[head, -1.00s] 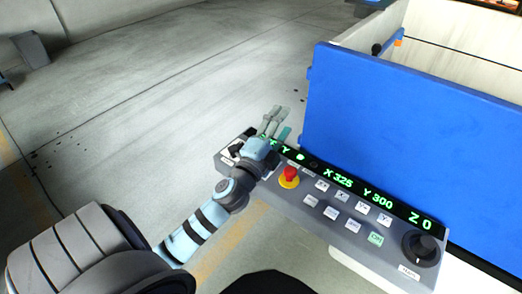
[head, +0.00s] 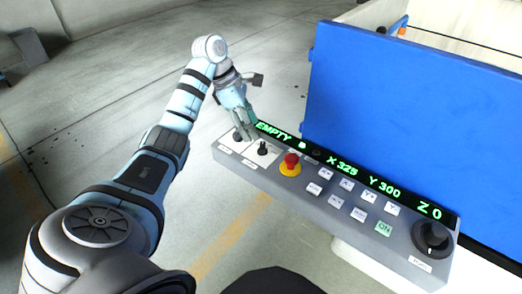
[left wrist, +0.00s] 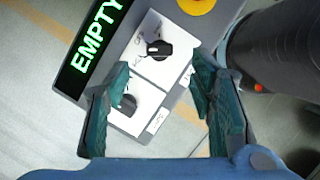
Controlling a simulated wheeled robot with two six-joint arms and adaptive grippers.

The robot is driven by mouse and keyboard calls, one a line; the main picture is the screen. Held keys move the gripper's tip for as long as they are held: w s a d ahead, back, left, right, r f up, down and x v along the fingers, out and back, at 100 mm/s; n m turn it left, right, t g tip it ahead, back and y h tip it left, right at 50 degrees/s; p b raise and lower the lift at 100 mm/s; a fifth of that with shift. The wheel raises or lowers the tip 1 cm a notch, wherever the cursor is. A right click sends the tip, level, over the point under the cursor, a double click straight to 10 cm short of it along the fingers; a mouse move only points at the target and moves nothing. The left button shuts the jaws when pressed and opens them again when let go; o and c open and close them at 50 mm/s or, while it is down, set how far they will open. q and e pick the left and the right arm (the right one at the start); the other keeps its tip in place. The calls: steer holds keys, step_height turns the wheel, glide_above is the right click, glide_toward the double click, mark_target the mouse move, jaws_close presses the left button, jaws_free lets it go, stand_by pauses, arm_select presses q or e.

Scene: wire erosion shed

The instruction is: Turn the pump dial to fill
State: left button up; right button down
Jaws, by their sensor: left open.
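The control panel (head: 330,215) has two small black dials on white plates at its left end. The inner dial (head: 262,148) is nearer the red stop button, and the outer dial (head: 238,135) is at the corner. In the left wrist view, the inner dial (left wrist: 159,49) lies beyond the fingertips and the outer dial (left wrist: 127,105) shows between the fingers, close to the left one. Their labels are too small to read. My left gripper (head: 246,128) is open and empty, over this end of the panel. The green display (head: 275,131) reads EMPTY. My right gripper is out of view.
The red stop button (head: 291,163) on its yellow base is right of the dials. Several grey keys and a large black knob (head: 432,237) are further right. A blue machine wall (head: 400,130) rises behind the panel.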

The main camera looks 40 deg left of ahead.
mark_target(262, 145)
arm_select(q)
steer(key=x, duration=0.7)
steer(key=shift+f, duration=0.1)
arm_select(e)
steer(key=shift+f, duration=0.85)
